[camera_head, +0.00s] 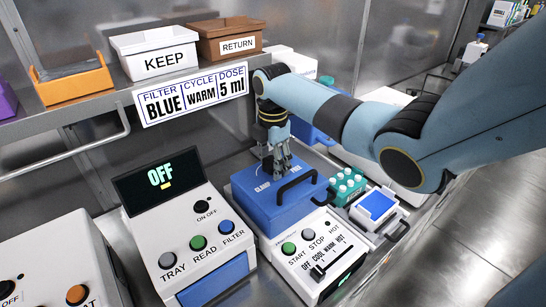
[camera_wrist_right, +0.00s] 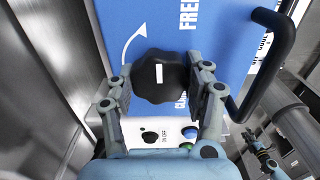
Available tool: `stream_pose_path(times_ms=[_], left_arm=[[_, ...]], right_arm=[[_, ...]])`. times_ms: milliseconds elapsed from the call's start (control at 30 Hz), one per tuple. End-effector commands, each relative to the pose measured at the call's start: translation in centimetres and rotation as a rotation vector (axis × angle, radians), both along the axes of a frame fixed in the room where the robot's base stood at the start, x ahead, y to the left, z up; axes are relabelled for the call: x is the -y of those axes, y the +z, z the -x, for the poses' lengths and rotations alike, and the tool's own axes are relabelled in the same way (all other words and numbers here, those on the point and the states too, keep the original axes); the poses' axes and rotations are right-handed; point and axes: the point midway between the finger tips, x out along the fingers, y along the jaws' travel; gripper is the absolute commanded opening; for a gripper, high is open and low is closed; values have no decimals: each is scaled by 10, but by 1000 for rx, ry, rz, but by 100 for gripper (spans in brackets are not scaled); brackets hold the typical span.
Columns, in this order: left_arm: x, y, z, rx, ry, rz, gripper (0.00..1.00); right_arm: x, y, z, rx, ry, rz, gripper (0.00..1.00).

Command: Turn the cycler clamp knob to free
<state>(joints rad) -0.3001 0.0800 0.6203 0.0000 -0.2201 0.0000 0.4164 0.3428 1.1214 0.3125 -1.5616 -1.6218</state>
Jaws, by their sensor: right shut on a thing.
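The cycler (camera_head: 313,255) is a white unit with a blue lid (camera_head: 257,207). In the right wrist view, the black lobed clamp knob (camera_wrist_right: 160,80) sits on the blue lid, with a short white mark pointing roughly up the picture. My right gripper (camera_wrist_right: 160,84) has one finger on each side of the knob and is shut on it. In the head view the right gripper (camera_head: 277,168) reaches down onto the lid and hides the knob. A grey-blue jointed part (camera_wrist_right: 268,163) low right in the wrist view may be my left gripper; its fingers are unclear.
A black handle (camera_head: 297,185) stands up from the lid's front. A white curved arrow (camera_wrist_right: 132,42) and the word FREE (camera_wrist_right: 190,12) are printed beside the knob. A teal rack with white-capped vials (camera_head: 347,187) stands right of the cycler; a reader showing OFF (camera_head: 160,174) stands left.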

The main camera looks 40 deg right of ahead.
Motion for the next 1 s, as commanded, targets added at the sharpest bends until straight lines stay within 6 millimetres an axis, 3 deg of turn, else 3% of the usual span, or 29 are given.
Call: stream_pose_path(times_ms=[67, 100, 267, 533, 667, 1000], left_arm=[[0, 0, 0, 0, 0, 0, 40], [0, 0, 0, 0, 0, 0, 40], [0, 0, 0, 0, 0, 0, 40], [-2, 0, 1, -1, 0, -2, 40], [-1, 0, 1, -1, 0, -2, 40], [0, 0, 0, 0, 0, 0, 40]], right_arm=[[0, 0, 0, 1, 2, 0, 19], [0, 0, 0, 1, 2, 0, 54], [0, 0, 0, 1, 1, 0, 74], [0, 1, 0, 1, 0, 0, 76], [1, 11, -1, 3, 0, 1, 76], [0, 83, -1, 5, 1, 1, 76]])
